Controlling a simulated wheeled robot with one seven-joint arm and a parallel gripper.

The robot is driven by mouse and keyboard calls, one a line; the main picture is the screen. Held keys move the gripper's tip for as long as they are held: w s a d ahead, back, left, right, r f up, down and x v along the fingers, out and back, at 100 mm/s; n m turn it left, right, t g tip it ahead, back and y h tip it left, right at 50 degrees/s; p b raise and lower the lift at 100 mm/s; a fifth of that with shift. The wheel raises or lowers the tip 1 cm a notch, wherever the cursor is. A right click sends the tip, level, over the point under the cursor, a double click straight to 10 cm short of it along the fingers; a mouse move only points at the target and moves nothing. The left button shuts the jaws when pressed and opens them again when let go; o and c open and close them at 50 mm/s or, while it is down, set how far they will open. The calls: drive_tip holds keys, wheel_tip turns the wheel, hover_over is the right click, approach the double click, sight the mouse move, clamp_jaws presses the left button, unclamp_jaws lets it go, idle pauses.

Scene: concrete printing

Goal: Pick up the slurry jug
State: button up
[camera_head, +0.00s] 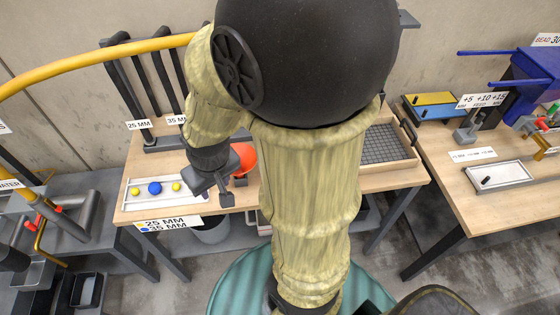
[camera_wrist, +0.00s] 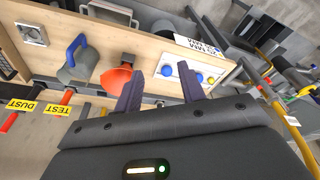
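A grey jug (camera_wrist: 78,66) with a blue handle stands on the wooden table in the wrist view; it is probably the slurry jug, though I see no label on it. In the head view my arm hides that spot. An orange-red funnel-like vessel (camera_wrist: 115,79) is beside the jug, between it and my gripper (camera_wrist: 160,70). The vessel also shows partly in the head view (camera_head: 244,158), just right of my gripper (camera_head: 213,195). My gripper is open, its two dark fingers apart with nothing held between them, over the table's front part.
A gridded tray (camera_head: 385,146) is at the table's right end. Dark tubes (camera_head: 150,80) stand at the back. A grey bucket (camera_head: 212,231) is under the table. A second table (camera_head: 500,205) is at right.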

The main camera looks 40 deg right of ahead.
drive_tip(key=d+f+n+g+h+b, duration=0.3)
drive_tip(key=f+n+g+b, duration=0.1)
drive_tip(key=f+b, duration=0.4)
drive_tip(key=d+f+n+g+h+b, duration=0.2)
drive_tip(key=f+n+g+h+b, duration=0.25)
drive_tip(key=f, duration=0.65)
drive_tip(key=w+d+f+n+h+b, duration=0.1)
drive_tip(key=w+h+b, duration=0.1)
drive_tip(key=h+b, duration=0.1)
drive_tip(key=w+f+n+h+b, duration=0.2)
drive_tip(key=b, duration=0.1)
drive_tip(key=w+d+f+n+h+b, duration=0.1)
drive_tip(key=w+n+h+b, duration=0.1)
drive_tip(key=h+b, duration=0.1)
drive_tip(key=shift+d+f+g+h, duration=0.25)
drive_tip(key=shift+d+g+h, duration=0.1)
drive_tip(key=shift+w+a+r+h, duration=0.1)
drive_tip(key=shift+w+r+h, duration=0.1)
drive_tip(key=shift+w+h, duration=0.2)
drive_tip(key=shift+s+r, duration=0.1)
drive_tip(key=b+x, duration=0.1)
drive_tip(key=x, duration=1.1)
